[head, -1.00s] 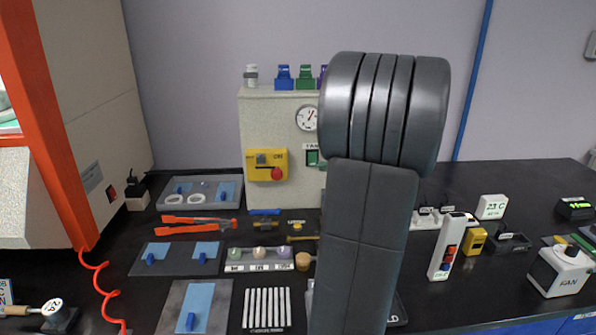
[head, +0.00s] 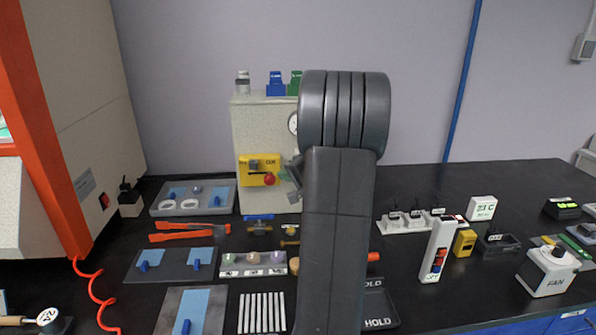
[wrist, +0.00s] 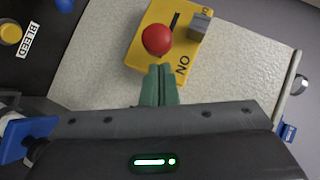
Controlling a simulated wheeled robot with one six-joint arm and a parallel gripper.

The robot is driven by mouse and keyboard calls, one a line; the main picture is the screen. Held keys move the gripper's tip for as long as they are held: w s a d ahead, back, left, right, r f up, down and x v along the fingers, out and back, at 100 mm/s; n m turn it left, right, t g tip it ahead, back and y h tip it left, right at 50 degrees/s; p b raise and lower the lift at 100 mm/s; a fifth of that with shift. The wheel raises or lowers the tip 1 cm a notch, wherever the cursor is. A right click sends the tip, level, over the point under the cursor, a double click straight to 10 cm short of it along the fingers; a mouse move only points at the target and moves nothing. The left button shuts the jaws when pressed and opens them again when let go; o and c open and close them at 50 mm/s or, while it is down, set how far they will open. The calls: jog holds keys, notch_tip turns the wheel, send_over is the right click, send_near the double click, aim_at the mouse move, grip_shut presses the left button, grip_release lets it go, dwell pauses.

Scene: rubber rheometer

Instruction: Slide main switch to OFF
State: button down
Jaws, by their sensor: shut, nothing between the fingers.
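A yellow switch panel (head: 244,177) is on the front of the beige cabinet, with a red round knob (head: 269,180) at its lower right. In the wrist view the panel (wrist: 143,58) is tilted, with the red knob (wrist: 157,40), a grey block-shaped slider (wrist: 201,24) and a dark slot beside it. In the head view my arm hides most of the gripper.
A BLEED label (wrist: 27,40) with a yellow knob shows in the wrist view.

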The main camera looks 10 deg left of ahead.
jog(key=shift+a+f, duration=0.25)
jog(key=shift+a, duration=0.15)
jog(key=s+a+b, duration=0.1)
jog(key=a+b, duration=0.3)
jog(key=a, duration=0.2)
jog(key=shift+s+a, duration=0.15)
jog(key=shift+s, duration=0.05)
jog(key=shift+r, duration=0.1)
